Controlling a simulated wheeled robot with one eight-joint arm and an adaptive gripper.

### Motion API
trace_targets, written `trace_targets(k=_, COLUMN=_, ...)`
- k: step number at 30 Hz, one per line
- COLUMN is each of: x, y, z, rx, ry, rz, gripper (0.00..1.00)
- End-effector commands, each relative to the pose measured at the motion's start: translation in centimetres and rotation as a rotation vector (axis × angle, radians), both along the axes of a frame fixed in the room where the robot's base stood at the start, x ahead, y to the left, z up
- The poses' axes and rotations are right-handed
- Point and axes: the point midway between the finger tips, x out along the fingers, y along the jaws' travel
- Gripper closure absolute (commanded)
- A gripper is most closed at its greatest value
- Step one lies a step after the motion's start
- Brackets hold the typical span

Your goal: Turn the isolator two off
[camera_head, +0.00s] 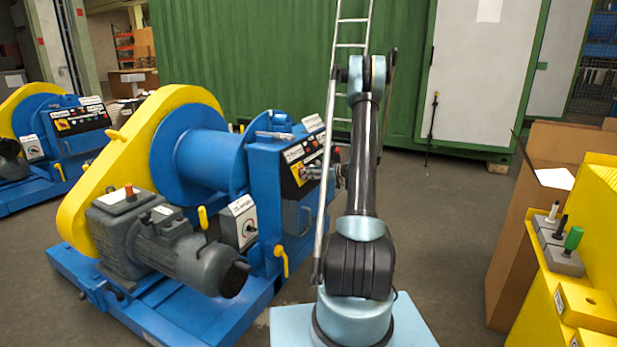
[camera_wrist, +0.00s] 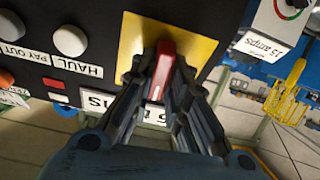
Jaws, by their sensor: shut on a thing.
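The isolator is a red handle (camera_wrist: 163,72) on a yellow square plate (camera_wrist: 140,35), set in a black control panel (camera_wrist: 100,15). My gripper (camera_wrist: 165,62) is shut on the red handle, with one finger on each side of it. The fingers partly cover a white label (camera_wrist: 97,101) below the plate, so its full text and number cannot be read. In the head view the black panel (camera_head: 297,172) is on the near blue winch (camera_head: 262,185). My gripper is at its right side there, small and partly hidden.
White knobs (camera_wrist: 70,40) labelled HAUL and PAY OUT sit beside the plate. A yellow cage-like part (camera_wrist: 285,95) is to the right in the wrist view. A second winch (camera_head: 40,130) stands far left, a cardboard box (camera_head: 530,215) at right. A ladder (camera_head: 350,45) leans behind.

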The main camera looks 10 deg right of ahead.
Motion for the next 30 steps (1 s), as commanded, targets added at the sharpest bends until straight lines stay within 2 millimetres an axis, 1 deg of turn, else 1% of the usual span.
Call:
trace_targets(k=12, x=0.02, y=0.23, z=0.02, rx=-0.202, ry=-0.28, rz=0.177, gripper=1.0)
trace_targets(k=18, x=-0.02, y=0.28, z=0.02, rx=-0.282, ry=-0.39, rz=0.246, gripper=1.0)
trace_targets(k=30, x=-0.15, y=0.39, z=-0.01, rx=-0.37, ry=-0.512, rz=0.324, gripper=1.0)
